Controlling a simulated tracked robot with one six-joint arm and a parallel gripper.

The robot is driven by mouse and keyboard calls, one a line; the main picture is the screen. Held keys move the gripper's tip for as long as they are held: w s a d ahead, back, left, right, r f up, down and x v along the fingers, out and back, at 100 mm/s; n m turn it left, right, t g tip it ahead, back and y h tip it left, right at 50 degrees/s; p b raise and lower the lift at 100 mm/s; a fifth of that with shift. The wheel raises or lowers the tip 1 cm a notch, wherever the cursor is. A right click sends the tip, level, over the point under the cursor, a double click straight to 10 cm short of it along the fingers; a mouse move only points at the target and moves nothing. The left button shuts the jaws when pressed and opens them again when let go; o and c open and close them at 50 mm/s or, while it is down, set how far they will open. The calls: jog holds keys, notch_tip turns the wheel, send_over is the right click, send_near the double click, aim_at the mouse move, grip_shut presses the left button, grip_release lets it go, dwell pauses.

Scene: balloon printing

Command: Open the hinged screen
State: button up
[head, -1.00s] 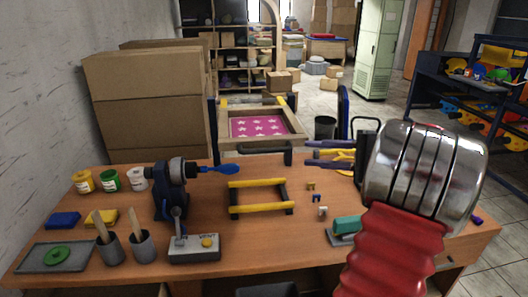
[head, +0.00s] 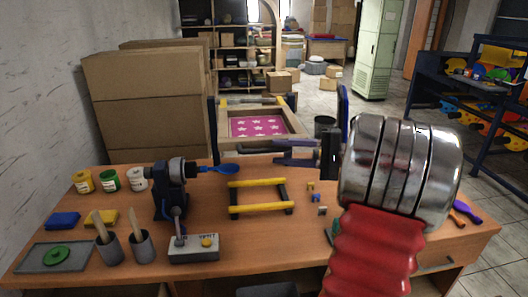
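The hinged screen (head: 297,129) is a wooden frame around a pink mesh with white stars, behind the far edge of the workbench. It looks lowered, lying nearly flat. A dark handle bar (head: 238,151) runs along its near edge, and its right part is behind my gripper. My gripper (head: 275,152) reaches in from the right with two dark fingers pointing left. The fingers are apart with nothing between them. The tips overlap the handle's right end in the picture; I cannot tell whether they touch it.
The wooden workbench (head: 335,262) carries a balloon nozzle device with a blue balloon (head: 222,169), a yellow-barred rack (head: 258,183), a vent switch box (head: 194,248) and paint jars (head: 109,180). Stacked boxes (head: 150,105) stand at left.

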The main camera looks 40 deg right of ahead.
aim_at(273, 151)
jog(key=shift+x, duration=2.7)
jog(key=shift+c, duration=0.2)
grip_shut()
jog(key=shift+a, duration=0.15)
jog(key=shift+r, duration=0.1)
